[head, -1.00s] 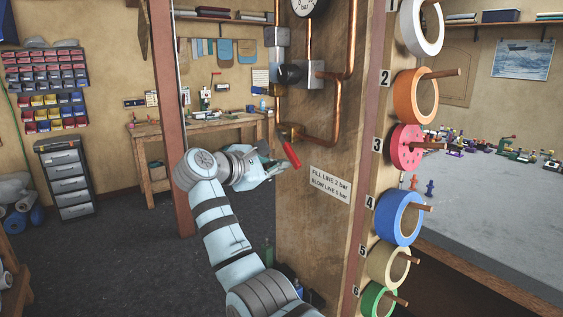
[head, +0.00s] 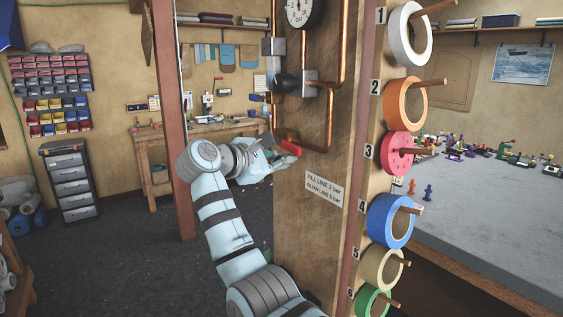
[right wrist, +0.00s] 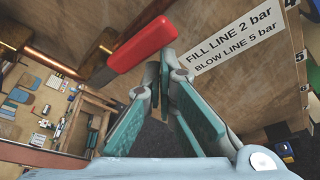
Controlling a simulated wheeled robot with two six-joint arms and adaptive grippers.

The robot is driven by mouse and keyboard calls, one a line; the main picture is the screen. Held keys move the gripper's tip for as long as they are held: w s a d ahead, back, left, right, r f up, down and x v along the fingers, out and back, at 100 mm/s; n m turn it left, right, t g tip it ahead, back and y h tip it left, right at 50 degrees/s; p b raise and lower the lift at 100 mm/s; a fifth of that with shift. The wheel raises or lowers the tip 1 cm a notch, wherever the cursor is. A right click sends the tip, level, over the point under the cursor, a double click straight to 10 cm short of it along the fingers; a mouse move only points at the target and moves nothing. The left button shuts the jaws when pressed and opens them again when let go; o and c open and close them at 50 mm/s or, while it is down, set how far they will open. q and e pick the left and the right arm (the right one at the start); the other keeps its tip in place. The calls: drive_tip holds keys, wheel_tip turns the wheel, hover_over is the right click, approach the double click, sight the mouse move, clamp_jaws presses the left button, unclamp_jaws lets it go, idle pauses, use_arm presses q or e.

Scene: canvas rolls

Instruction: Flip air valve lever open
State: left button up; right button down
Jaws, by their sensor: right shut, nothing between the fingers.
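The air valve lever (head: 290,147) has a red handle and sits at the lower bend of the copper pipe on the wooden post. In the head view it slopes slightly down to the right. In the right wrist view the red lever (right wrist: 143,45) crosses above the fingertips. My right gripper (head: 287,161) is shut and empty, just below the lever. In the right wrist view its fingertips (right wrist: 158,68) are at the lever's lower edge; I cannot tell whether they touch. My left gripper is not in view.
A pressure gauge (head: 299,12) and copper pipes (head: 336,80) are on the post. A fill line label (head: 324,187) is below right. Tape rolls on pegs, such as the blue one (head: 391,221), stick out at the right. A workbench (head: 165,135) stands behind.

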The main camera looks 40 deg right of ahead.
idle(0.5)
wheel_tip(320, 180, down, 4)
drive_tip(key=b, duration=0.4)
drive_tip(key=w+r+v, duration=0.1)
drive_tip(key=w+v, duration=0.1)
drive_tip(key=v, duration=0.7)
drive_tip(key=shift+a+p, duration=0.3)
drive_tip(key=shift+a, duration=0.2)
drive_tip(key=shift+d, duration=0.1)
drive_tip(key=shift+r, duration=0.1)
